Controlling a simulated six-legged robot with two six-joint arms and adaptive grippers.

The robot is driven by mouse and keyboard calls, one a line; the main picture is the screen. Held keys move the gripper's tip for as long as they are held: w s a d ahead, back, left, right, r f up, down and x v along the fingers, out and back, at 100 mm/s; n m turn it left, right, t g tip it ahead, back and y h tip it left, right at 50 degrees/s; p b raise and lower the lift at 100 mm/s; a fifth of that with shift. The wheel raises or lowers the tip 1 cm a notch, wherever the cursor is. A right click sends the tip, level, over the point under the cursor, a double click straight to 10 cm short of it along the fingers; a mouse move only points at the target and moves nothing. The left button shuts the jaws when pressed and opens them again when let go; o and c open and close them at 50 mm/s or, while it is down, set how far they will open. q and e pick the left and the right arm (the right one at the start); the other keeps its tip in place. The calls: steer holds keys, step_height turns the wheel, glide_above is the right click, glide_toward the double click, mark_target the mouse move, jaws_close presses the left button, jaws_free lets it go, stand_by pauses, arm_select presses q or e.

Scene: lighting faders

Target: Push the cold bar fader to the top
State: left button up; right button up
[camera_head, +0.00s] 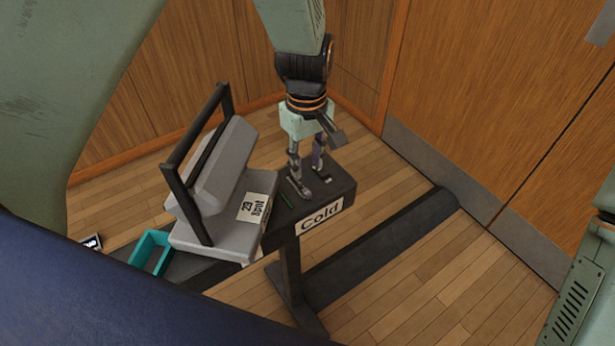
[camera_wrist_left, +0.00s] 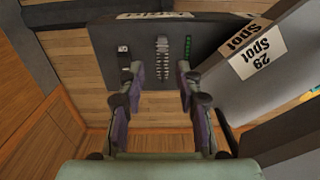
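The black fader panel with the "Cold" label (camera_head: 320,216) is at the end of a narrow dark stand. In the left wrist view, the panel (camera_wrist_left: 105,32) carries a pale ribbed strip (camera_wrist_left: 162,58), a small dark part with a white cap (camera_wrist_left: 124,48) and a green strip (camera_wrist_left: 188,46). I cannot tell for sure which part is the fader's handle. My left gripper (camera_head: 308,184) points down over the panel. It also shows in the left wrist view (camera_wrist_left: 160,76), its fingers apart on either side of the ribbed strip's lower end, with nothing clearly held. My right gripper is out of view.
A teal tray (camera_head: 152,250) is at the lower left. Wooden walls stand behind; a dark base bar (camera_head: 385,250) lies on the floor.

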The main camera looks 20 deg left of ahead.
mark_target(307, 191)
arm_select(q)
steer(key=shift+s+d+f, duration=0.1)
steer(key=shift+f, duration=0.4)
steer(key=f, duration=0.2)
steer(key=f+b, duration=0.1)
steer(key=f, duration=0.3)
steer(key=shift+s, duration=0.25)
steer(key=shift+f, duration=0.3)
steer(key=shift+s+r, duration=0.1)
steer(key=c, duration=0.4)
jaws_close()
